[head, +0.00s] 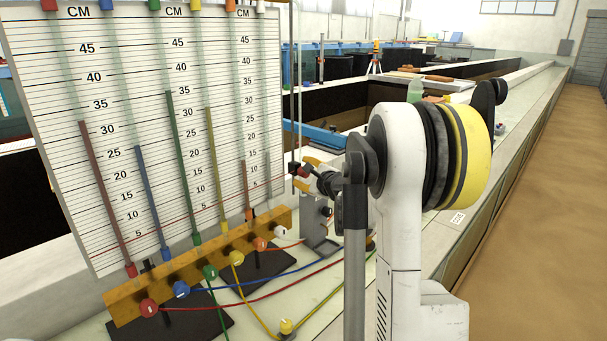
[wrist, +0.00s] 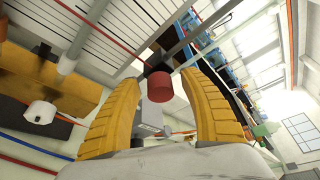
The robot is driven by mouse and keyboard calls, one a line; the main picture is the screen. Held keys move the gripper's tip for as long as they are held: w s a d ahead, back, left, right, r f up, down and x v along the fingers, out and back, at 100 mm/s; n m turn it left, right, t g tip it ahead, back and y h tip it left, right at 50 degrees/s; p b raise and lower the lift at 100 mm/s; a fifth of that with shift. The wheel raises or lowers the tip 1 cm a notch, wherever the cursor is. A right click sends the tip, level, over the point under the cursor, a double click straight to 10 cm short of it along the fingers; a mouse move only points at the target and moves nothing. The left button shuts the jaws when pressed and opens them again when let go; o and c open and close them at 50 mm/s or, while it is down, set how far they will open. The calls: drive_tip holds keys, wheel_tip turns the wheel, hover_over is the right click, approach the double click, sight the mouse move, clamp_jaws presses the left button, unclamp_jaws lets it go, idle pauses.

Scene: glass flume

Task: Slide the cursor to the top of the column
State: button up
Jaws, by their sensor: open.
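The cursor (head: 295,168), a small black block with a red knob, sits low on the thin upright column (head: 299,90) beside the scale board's right edge. In the wrist view the red knob (wrist: 160,87) of the cursor lies between the fingertips, with its black block behind it against the column. My gripper (head: 308,173) has yellow fingers and is open at the height of the cursor. The open gripper also shows in the wrist view (wrist: 162,80), one finger on each side of the knob. No finger visibly presses on it.
The centimetre scale board (head: 60,130) with coloured tubes stands left of the column. Below it is a yellow manifold bar (head: 205,262) with coloured knobs and hoses. A grey block (head: 318,232) stands under the gripper. The column's upper part looks clear.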

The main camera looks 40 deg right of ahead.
clamp_jaws()
drive_tip(key=shift+r, duration=0.1)
wheel_tip(320, 180, up, 30)
drive_tip(key=p, duration=1.8)
unclamp_jaws()
drive_tip(key=shift+s, duration=0.1)
